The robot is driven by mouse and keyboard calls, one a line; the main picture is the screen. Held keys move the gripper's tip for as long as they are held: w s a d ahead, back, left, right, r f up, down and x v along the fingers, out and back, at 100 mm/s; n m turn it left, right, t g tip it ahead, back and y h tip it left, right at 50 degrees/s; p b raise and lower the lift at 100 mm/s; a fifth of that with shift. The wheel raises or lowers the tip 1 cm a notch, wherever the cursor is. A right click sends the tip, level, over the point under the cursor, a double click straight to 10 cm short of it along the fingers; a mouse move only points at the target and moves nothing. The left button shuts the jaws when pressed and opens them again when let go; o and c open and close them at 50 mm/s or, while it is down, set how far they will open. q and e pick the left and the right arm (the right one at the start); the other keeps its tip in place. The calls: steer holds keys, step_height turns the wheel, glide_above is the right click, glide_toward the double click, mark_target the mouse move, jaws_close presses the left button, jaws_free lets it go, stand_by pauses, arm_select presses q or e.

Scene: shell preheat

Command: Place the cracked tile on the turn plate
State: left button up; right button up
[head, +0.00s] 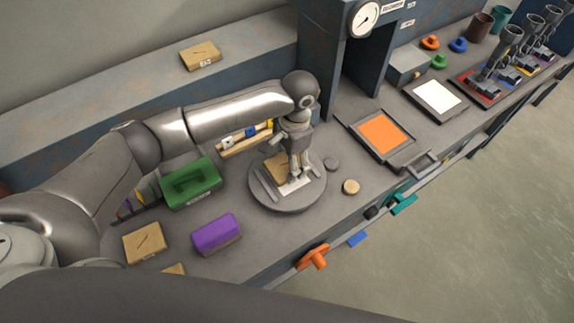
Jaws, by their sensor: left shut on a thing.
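The turn plate (262,199) is a round grey disc on the bench in the middle of the head view, with a pale pad (296,185) on it. My left gripper (298,174) reaches down over the plate and is shut on a tan tile (278,166). The tile is over the plate's raised grey bars, partly hidden by the fingers; I cannot tell whether it rests on them, nor see a crack on it. Other tan tiles with dark line marks lie on the back ledge (201,56) and at the front left (144,242). My right gripper is not in view.
An orange pad (382,131) in a grey tray and a white panel (437,96) are farther right.

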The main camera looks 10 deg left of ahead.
mark_target(287, 168)
arm_select(q)
step_height(287, 168, down, 3)
steer(key=shift+r, duration=0.2)
steer(key=shift+f, duration=0.1)
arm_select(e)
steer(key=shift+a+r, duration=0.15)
arm_select(q)
steer(key=shift+f, duration=0.1)
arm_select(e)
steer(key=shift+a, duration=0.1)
arm_select(q)
steer(key=o, duration=1.2)
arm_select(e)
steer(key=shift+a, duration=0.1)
arm_select(q)
steer(key=r, duration=0.4)
steer(key=r+b, duration=0.1)
steer(key=r, duration=0.3)
steer(key=w+d+r+b, duration=0.1)
steer(key=r, duration=0.3)
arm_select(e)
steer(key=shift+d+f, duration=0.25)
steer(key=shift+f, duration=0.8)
